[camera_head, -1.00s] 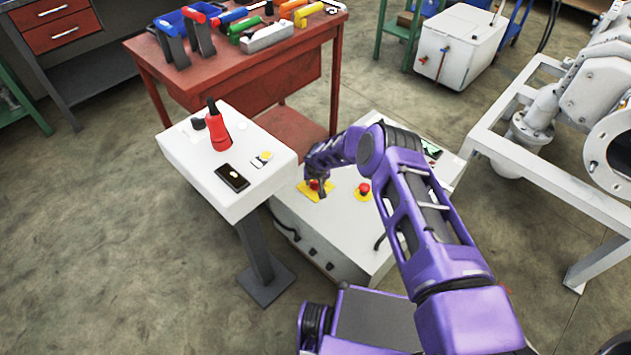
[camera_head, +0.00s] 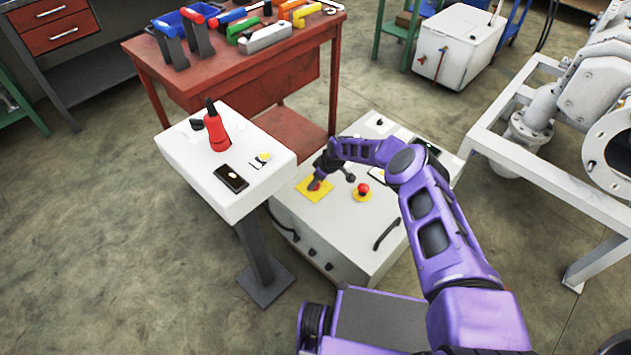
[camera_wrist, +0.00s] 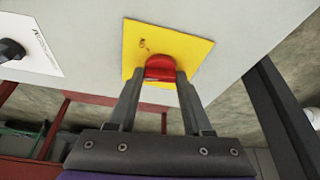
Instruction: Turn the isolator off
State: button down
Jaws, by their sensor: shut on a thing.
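The isolator is a red knob on a yellow square plate (camera_head: 312,189) on top of the low white cabinet. In the wrist view the red knob (camera_wrist: 160,68) stands in front of the yellow plate (camera_wrist: 195,48). My gripper (camera_head: 316,184) comes down onto the knob in the head view. In the wrist view my gripper (camera_wrist: 160,80) has its two dark fingers on either side of the knob, shut on it. The fingers hide the sides of the knob.
A red mushroom button (camera_head: 363,188) on a yellow base sits right of the isolator on the same cabinet (camera_head: 345,225). A white pedestal (camera_head: 190,160) with a red handheld tool (camera_head: 216,132) stands to the left. A red workbench (camera_head: 190,62) is behind.

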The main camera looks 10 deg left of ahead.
jog(key=shift+n+g, duration=0.5)
jog(key=shift+n, duration=0.6)
jog(key=shift+d+f+n, duration=0.3)
jog(key=shift+d+n, duration=0.05)
jog(key=shift+n, duration=0.35)
jog(key=shift+g, duration=0.3)
jog(key=shift+r+n, duration=0.1)
jog(key=shift+n, duration=0.2)
jog(key=shift+c, duration=1.6)
grip_release()
jog(key=shift+a+r, duration=0.1)
jog(key=shift+a+r, duration=0.1)
